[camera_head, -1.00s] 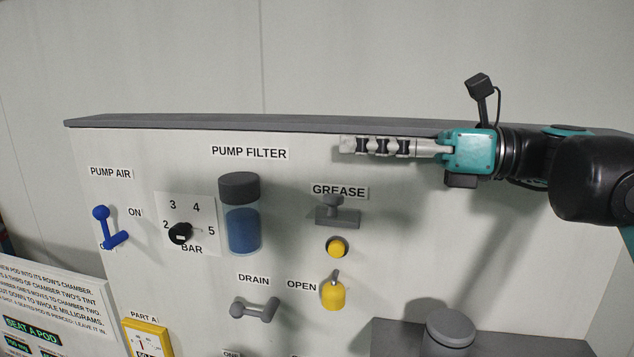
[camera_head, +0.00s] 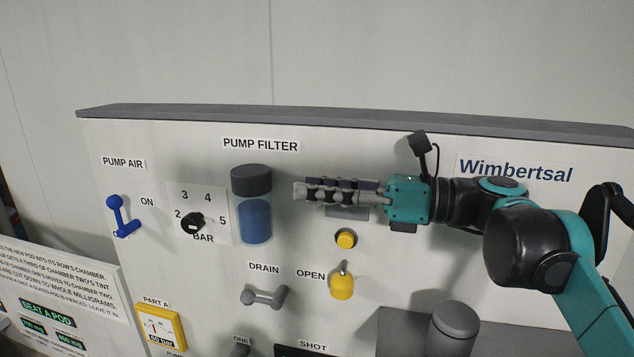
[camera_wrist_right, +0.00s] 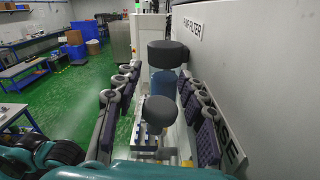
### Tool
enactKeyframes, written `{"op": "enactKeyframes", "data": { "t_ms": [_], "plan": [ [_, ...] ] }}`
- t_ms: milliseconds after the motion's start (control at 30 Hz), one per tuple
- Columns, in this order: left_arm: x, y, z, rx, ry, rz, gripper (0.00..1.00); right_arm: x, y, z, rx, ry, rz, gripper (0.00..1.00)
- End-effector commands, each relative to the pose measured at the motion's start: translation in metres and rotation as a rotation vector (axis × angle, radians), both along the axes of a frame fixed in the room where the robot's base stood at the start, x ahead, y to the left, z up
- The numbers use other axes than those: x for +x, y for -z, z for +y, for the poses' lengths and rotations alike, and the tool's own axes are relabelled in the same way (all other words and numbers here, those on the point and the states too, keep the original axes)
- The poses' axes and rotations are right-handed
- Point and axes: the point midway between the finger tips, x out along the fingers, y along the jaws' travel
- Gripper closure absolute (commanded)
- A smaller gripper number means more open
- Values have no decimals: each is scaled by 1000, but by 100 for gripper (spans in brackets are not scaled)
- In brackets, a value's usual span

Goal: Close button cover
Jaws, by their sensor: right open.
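The grey button cover (camera_head: 347,213) is raised above the yellow button (camera_head: 346,239) on the white panel. In the head view my right gripper (camera_head: 303,191) lies level across the panel, pointing left, and hides the cover's upper part and knob. In the right wrist view the gripper (camera_wrist_right: 160,95) is open, with one finger on each side. A dark rounded knob (camera_wrist_right: 162,108), apparently the cover's, shows between the fingers with no clear contact. My left gripper is out of view.
The pump filter (camera_head: 254,212) stands just beyond the fingertips to the left. Below are a yellow OPEN valve (camera_head: 342,285) and a grey drain handle (camera_head: 264,297). A pressure knob (camera_head: 192,222) and blue lever (camera_head: 121,217) are further left. A grey cylinder (camera_head: 453,327) stands lower right.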

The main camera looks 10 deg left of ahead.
Motion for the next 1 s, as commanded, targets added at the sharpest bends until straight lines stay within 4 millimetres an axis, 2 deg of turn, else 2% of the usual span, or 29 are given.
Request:
{"op": "enactKeyframes", "data": {
  "t_ms": [300,367,467,1000],
  "plan": [
    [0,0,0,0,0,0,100,0,0,4,0,1,0,59],
    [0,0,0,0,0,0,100,0,0,4,0,1,0,72],
    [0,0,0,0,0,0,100,0,0,4,0,1,0,99],
    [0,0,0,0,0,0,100,-1,1,3,1,1,-20,100]
  ]
}}
